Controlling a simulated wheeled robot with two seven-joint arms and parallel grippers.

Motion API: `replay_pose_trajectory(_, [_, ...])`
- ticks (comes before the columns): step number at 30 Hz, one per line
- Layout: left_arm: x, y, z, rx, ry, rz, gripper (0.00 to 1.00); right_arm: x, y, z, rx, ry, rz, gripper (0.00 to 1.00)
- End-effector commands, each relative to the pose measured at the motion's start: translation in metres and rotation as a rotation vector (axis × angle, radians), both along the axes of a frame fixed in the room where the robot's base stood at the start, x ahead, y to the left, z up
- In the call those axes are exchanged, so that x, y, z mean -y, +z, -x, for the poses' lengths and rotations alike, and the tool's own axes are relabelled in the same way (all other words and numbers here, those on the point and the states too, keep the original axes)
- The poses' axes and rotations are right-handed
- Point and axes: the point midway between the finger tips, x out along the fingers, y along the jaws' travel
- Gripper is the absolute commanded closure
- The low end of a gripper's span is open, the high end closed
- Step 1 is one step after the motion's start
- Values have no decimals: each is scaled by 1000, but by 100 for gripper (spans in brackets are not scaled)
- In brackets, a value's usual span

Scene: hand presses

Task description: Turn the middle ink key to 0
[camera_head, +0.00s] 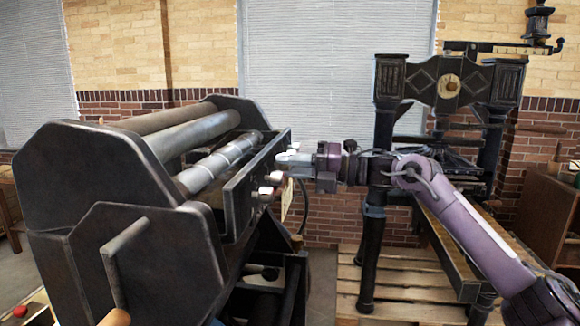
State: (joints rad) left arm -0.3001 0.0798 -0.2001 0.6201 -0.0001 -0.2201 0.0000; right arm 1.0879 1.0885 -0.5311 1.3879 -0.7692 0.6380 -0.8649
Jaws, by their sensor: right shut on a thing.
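The dark press on the left has a row of ink keys along the outer face of its long ink bar (258,180). Two pale key knobs show at the near part of the row, one lower (265,190) and one just above it (275,177). My right gripper (284,159) reaches in from the right and is shut on a key farther along the bar, which appears to be the middle ink key. The fingers hide that key and any keys beyond it. I cannot read a scale or the key's setting. My left gripper is not in view.
Metal rollers (185,135) lie between the press's dark side plates (85,180). A handle bar (120,250) stands at the near side. A second, black hand press (450,85) stands on a wooden pallet (400,295) behind my right arm. Brick wall and windows close the back.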

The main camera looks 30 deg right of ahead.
Motion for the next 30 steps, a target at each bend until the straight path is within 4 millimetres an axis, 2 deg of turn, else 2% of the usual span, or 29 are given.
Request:
replay_pose_trajectory(4, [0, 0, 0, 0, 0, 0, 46, -1, -3, 0, -6, 2, 1, 100])
replay_pose_trajectory(5, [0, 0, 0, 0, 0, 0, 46, -1, -3, 0, -6, 2, 1, 76])
replay_pose_trajectory(10, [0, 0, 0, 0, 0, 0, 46, -1, -2, 0, -4, 2, 1, 56])
replay_pose_trajectory(20, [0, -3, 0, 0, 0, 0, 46, 4, -2, 2, -3, -1, 1, 56])
replay_pose_trajectory(30, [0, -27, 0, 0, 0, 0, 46, 47, -6, 34, -3, -3, 2, 56])
